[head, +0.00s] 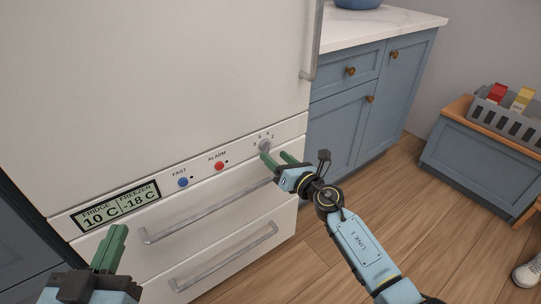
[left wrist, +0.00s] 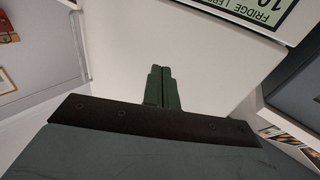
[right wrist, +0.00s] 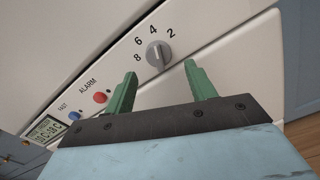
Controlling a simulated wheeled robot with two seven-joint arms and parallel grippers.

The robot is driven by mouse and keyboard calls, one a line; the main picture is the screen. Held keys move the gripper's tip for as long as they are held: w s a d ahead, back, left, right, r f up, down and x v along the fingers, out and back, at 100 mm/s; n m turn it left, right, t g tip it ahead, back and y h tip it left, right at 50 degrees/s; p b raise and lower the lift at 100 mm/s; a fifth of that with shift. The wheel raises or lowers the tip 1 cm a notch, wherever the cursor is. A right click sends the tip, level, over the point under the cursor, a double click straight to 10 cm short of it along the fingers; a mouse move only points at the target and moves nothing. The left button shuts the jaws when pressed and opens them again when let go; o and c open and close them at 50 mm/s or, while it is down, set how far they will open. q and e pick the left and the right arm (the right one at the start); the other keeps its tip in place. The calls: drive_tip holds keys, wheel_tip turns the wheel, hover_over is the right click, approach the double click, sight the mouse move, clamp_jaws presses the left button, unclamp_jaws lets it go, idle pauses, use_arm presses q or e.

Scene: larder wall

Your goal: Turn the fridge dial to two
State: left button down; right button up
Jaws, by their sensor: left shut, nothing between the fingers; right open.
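The fridge dial (head: 264,144) is a small grey knob at the right end of the control strip. In the right wrist view the dial (right wrist: 158,54) shows the numbers 8, 6, 4 and 2 around it. Its ridge stands roughly upright, towards the 4; the exact setting is hard to tell. My right gripper (head: 275,156) is open just in front of and below the dial, its green fingers (right wrist: 161,72) spread to either side and apparently not touching it. My left gripper (head: 118,230) is shut and empty before the fridge's lower left; its fingers (left wrist: 160,68) are together.
The strip also holds a display (head: 117,206) reading fridge 10 C, freezer -18 C, a blue FAST button (head: 183,182) and a red ALARM button (head: 219,166). Drawer handles (head: 225,256) stick out below. Blue cabinets (head: 350,112) stand at right, with open floor in front.

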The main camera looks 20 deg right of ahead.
sight(267, 150)
drive_tip(key=x, duration=0.2)
drive_tip(key=shift+w+a+b, duration=0.1)
drive_tip(key=shift+w+b, duration=0.2)
drive_tip(key=shift+b, duration=0.1)
use_arm(q)
drive_tip(key=shift+s+d+r+t+h, duration=0.15)
drive_tip(key=shift+r+t+h, duration=0.1)
drive_tip(key=shift+r+t, duration=0.45)
drive_tip(key=shift+s+r+t+h, duration=0.2)
drive_tip(key=shift+r+t, duration=0.25)
drive_tip(key=shift+r, duration=0.5)
drive_tip(key=shift+s+d+r+t+h, duration=0.15)
drive_tip(key=shift+r+t+h, duration=0.1)
drive_tip(key=shift+r+t, duration=0.45)
use_arm(e)
drive_tip(key=shift+w+a, duration=0.15)
drive_tip(key=shift+w, duration=0.2)
use_arm(q)
drive_tip(key=shift+r, duration=0.1)
use_arm(e)
drive_tip(key=c, duration=1)
use_arm(q)
drive_tip(key=shift+g, duration=0.25)
